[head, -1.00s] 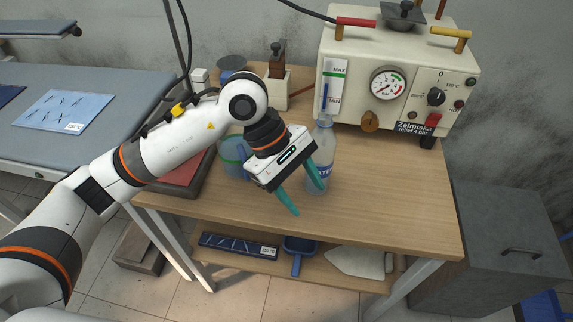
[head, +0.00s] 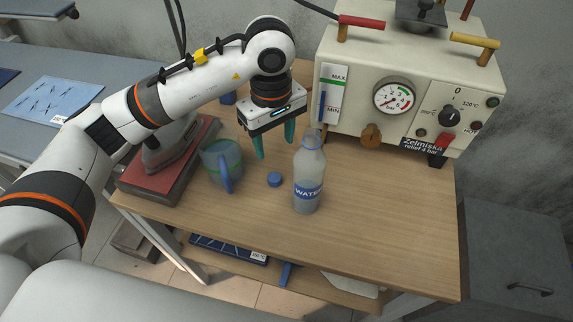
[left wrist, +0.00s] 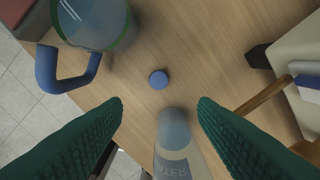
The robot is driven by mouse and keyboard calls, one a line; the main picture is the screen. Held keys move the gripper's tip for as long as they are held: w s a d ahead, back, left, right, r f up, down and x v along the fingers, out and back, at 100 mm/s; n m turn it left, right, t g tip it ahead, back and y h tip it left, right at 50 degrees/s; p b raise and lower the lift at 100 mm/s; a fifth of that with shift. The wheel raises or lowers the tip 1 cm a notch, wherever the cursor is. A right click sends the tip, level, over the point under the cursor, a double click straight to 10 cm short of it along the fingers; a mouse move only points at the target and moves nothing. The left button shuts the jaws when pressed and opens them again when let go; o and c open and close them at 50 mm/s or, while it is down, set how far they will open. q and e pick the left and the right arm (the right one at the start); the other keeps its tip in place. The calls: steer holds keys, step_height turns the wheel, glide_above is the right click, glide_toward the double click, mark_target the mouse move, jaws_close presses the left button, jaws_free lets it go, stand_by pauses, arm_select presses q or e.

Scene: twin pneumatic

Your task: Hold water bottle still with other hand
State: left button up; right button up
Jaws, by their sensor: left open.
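The water bottle (head: 308,174) stands upright on the wooden table, clear with a blue and white label. A round blue cap (head: 275,180) lies on the table to its left. My left gripper (head: 275,149) is open and empty, pointing down behind and left of the bottle, apart from it. In the left wrist view, the bottle (left wrist: 176,148) shows at the bottom between the open fingers (left wrist: 160,101), and the cap (left wrist: 158,79) lies beyond it. My right gripper is not in view.
A blue-green mug (head: 222,163) stands left of the cap. An iron rests on a red pad (head: 150,181) at the table's left. The cream steam generator (head: 353,88) with gauge and knobs stands at the back. Table right of the bottle is clear.

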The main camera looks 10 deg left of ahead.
arm_select(q)
glide_above(274, 177)
steer(key=shift+s+d+f+p, duration=0.1)
steer(key=shift+f+p, duration=0.1)
steer(key=shift+f, duration=1.5)
steer(key=shift+d+f+p, duration=0.1)
steer(key=shift+f+p, duration=0.1)
steer(key=shift+f, duration=1.5)
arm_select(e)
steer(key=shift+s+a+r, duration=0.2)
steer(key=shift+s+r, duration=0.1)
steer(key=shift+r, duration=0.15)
arm_select(q)
steer(key=f+p, duration=0.1)
steer(key=f, duration=0.3)
steer(key=shift+a, duration=0.2)
steer(key=shift+f, duration=0.6)
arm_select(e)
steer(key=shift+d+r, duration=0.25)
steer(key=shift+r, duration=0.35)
arm_select(q)
steer(key=shift+c, duration=0.3)
steer(key=c, duration=1)
